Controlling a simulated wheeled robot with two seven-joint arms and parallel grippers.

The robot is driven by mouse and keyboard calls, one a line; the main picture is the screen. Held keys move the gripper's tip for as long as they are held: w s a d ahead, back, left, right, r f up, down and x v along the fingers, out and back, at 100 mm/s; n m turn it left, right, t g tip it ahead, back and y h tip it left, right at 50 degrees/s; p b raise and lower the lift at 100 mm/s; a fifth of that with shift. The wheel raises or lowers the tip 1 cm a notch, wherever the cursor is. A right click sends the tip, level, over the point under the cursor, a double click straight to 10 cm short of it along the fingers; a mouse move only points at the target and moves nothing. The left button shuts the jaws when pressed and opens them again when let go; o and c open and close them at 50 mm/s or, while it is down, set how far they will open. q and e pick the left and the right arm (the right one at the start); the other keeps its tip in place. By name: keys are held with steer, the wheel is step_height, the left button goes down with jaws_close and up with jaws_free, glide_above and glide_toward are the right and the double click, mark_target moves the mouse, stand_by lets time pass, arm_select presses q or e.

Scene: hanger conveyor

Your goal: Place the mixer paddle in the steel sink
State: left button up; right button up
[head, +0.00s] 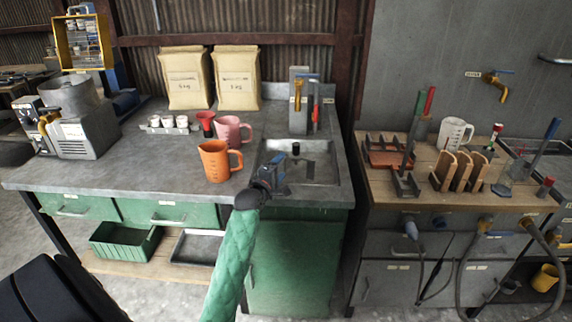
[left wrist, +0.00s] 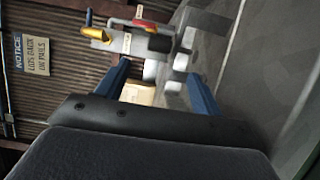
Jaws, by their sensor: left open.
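The steel sink (head: 322,168) is set into the right end of the grey bench in the head view. My left gripper (head: 277,181) is open over the sink's front left corner, its blue fingers pointing toward the basin. A small dark object (head: 296,149) shows at the sink's back; I cannot tell what it is. In the left wrist view my left gripper (left wrist: 160,88) has its two blue fingers wide apart. Pale, blurred shapes (left wrist: 176,63) show beyond and between them, not clearly identifiable. I cannot identify the mixer paddle with certainty. My right gripper is out of view.
An orange jug (head: 214,163) and a pink jug (head: 229,131) stand left of the sink, near a red cup (head: 206,121). Two paper sacks (head: 236,78) stand behind. A tap panel (head: 299,105) rises behind the sink. A wooden bench (head: 415,196) stands right, across a gap.

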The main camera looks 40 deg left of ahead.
arm_select(q)
steer(key=shift+s+d, duration=0.15)
steer(key=shift+s, duration=0.9)
